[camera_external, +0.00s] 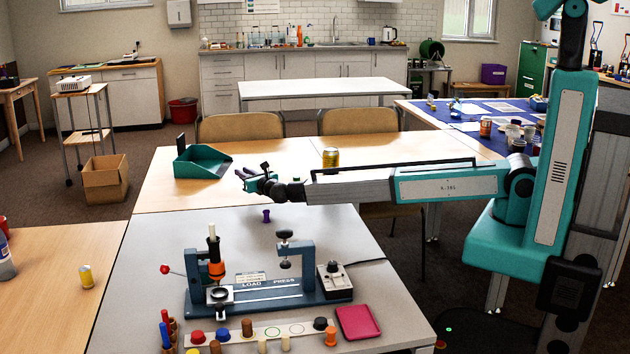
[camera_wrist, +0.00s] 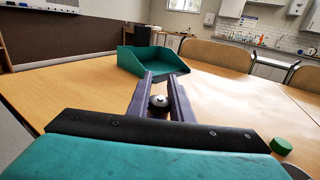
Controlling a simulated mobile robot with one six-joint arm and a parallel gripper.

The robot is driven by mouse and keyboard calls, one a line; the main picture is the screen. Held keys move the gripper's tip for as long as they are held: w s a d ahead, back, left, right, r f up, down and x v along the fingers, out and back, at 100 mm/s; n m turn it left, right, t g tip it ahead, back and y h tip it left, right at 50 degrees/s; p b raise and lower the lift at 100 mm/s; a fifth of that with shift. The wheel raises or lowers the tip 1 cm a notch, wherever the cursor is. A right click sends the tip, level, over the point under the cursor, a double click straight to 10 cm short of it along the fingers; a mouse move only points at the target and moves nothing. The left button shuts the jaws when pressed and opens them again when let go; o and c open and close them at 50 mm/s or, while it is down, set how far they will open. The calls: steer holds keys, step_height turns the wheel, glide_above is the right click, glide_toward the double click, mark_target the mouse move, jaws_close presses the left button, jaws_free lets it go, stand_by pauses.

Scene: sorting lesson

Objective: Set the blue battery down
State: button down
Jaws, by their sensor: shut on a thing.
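My gripper (camera_external: 252,180) is at the end of the outstretched arm, above the near edge of the wooden table. In the wrist view its two purple fingers (camera_wrist: 160,92) are closed around a small round thing with a silver end, which I take to be the blue battery (camera_wrist: 158,101). Its side is mostly hidden by the fingers, so its blue colour does not show. In the outside view the held battery cannot be made out. Whether it touches the table is unclear.
A teal open-fronted bin (camera_external: 203,164) stands beyond the gripper on the wooden table, with bare wood around it. The grey table holds a press (camera_external: 250,290) and a small purple object (camera_external: 266,215).

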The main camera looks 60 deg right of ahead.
steer(key=shift+f, duration=0.1)
steer(key=shift+f, duration=1.65)
steer(key=shift+f, duration=0.2)
steer(key=c, duration=1.6)
jaws_free()
steer(key=shift+r, duration=0.1)
steer(key=shift+r, duration=0.15)
steer(key=shift+b+v, duration=0.35)
steer(key=shift+v, duration=3.4)
